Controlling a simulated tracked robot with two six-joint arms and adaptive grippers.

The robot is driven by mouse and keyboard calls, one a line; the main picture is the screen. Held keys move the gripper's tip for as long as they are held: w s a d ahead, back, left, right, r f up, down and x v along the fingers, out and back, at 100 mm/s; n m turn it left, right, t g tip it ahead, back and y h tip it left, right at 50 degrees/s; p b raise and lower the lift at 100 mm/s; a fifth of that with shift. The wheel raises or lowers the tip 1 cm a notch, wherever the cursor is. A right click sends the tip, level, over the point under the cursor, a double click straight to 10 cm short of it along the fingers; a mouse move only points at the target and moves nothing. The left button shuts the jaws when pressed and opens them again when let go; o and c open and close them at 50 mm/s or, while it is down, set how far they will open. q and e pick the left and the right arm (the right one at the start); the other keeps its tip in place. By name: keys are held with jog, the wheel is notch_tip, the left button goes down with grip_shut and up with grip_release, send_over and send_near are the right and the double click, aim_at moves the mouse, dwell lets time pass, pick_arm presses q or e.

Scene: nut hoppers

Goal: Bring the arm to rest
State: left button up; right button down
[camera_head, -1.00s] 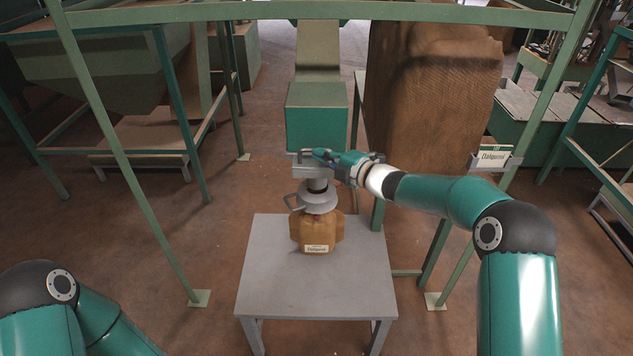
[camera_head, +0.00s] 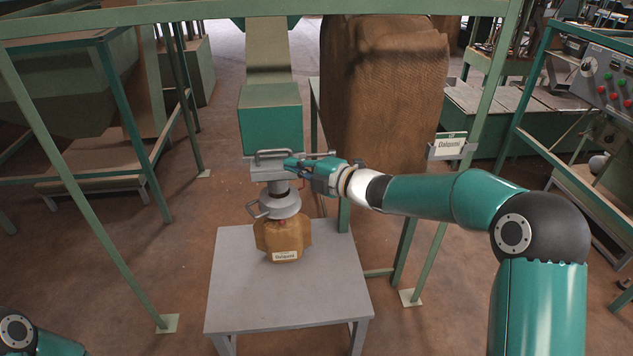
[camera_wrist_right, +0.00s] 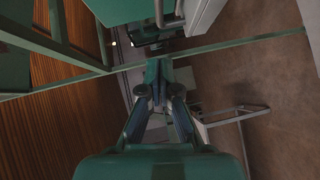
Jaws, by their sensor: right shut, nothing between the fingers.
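My right arm reaches in from the right in the head view. Its gripper (camera_head: 292,164) is shut and empty, in front of the right part of the hopper's metal slide handle (camera_head: 268,153). I cannot tell whether it touches the handle. In the right wrist view the shut fingers (camera_wrist_right: 159,88) point away from the camera, and a grey handle bar (camera_wrist_right: 169,14) shows above them. Of my left arm only a link shows at the lower left; its gripper is out of the picture.
The green hopper outlet (camera_head: 270,118) stands above a labelled brown sack (camera_head: 283,238) under a grey spout (camera_head: 279,204). The sack rests on a grey table (camera_head: 290,300). Green frame posts (camera_head: 455,170) and a sign (camera_head: 450,146) stand near my right arm.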

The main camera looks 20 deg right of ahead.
jog(key=f+v, duration=0.1)
jog(key=v, duration=0.4)
jog(key=s+a+f+m+g+h+p, duration=0.15)
jog(key=s+f+m, duration=0.25)
jog(key=f, duration=0.5)
jog(key=s+a+f+m+g+b, duration=0.1)
jog(key=s+f+m+g, duration=0.2)
jog(key=f, duration=0.6)
jog(key=s+a+f+m+g+h+p, duration=0.15)
jog(key=s+f+m, duration=0.25)
jog(key=f, duration=0.4)
jog(key=s+f+m+g+h, duration=0.1)
jog(key=s+f+m, duration=0.3)
jog(key=s, duration=0.4)
jog(key=s+f+m+g+h, duration=0.1)
jog(key=s+f+m+g, duration=0.2)
jog(key=s+m, duration=0.3)
jog(key=s+f+m+g+h, duration=0.1)
jog(key=s+f+m, duration=0.4)
jog(key=s, duration=0.5)
jog(key=shift+d+g, duration=0.5)
jog(key=shift+g, duration=0.2)
